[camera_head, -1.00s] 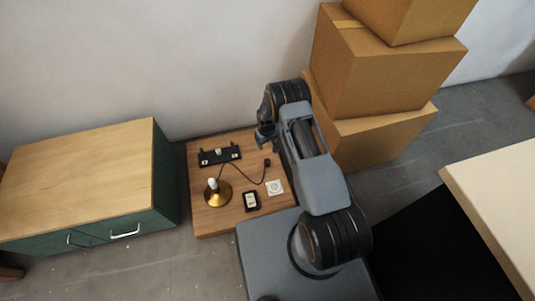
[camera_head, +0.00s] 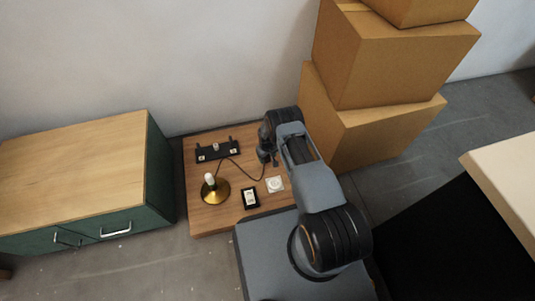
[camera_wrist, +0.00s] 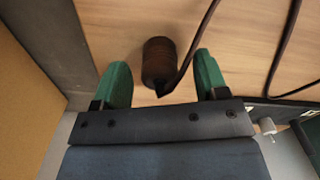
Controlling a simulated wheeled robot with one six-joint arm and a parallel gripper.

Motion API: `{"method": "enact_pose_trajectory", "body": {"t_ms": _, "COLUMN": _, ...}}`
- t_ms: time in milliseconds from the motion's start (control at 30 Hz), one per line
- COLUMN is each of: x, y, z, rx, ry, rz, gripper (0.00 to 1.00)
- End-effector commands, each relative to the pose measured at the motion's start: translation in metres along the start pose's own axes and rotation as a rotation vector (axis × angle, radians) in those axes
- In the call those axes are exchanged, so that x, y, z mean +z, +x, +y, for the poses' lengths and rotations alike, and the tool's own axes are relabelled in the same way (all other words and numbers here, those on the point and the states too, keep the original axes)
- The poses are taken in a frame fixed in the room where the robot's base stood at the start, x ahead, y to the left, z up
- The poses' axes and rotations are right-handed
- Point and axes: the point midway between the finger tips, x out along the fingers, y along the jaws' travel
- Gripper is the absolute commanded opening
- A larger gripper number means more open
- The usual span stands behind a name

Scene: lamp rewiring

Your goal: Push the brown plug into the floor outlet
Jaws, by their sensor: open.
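The brown plug (camera_wrist: 159,58) lies on the wooden board, between and slightly beyond the two green fingertips of my gripper (camera_wrist: 161,78) in the wrist view. The fingers are open, one on each side, and do not visibly touch it. A dark cord (camera_wrist: 190,50) bends away from the plug. In the head view my gripper (camera_head: 267,156) is low over the right part of the board and hides the plug. The outlet is not seen in the wrist view.
The brass lamp base (camera_head: 215,189) stands on the wooden board (camera_head: 211,222), left of a small black-and-white box (camera_head: 250,198). A black rack (camera_head: 217,151) lies behind. A green cabinet (camera_head: 161,170) is left; stacked cardboard boxes (camera_head: 375,130) stand close on the right.

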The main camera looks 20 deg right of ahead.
Motion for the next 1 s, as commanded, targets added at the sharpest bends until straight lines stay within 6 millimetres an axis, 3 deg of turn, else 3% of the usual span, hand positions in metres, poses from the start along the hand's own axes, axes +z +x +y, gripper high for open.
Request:
{"method": "enact_pose_trajectory", "body": {"t_ms": 200, "x": 0.0001, "y": 0.0148, "z": -0.0001, "rx": 0.0, "ry": 0.0, "rz": 0.0, "gripper": 0.67}}
{"method": "enact_pose_trajectory", "body": {"t_ms": 567, "x": 0.0002, "y": 0.0163, "z": -0.0002, "rx": 0.0, "ry": 0.0, "rz": -0.001, "gripper": 0.67}}
{"method": "enact_pose_trajectory", "body": {"t_ms": 1000, "x": 0.0001, "y": 0.0161, "z": -0.0002, "rx": 0.0, "ry": 0.0, "rz": 0.0, "gripper": 0.26}}
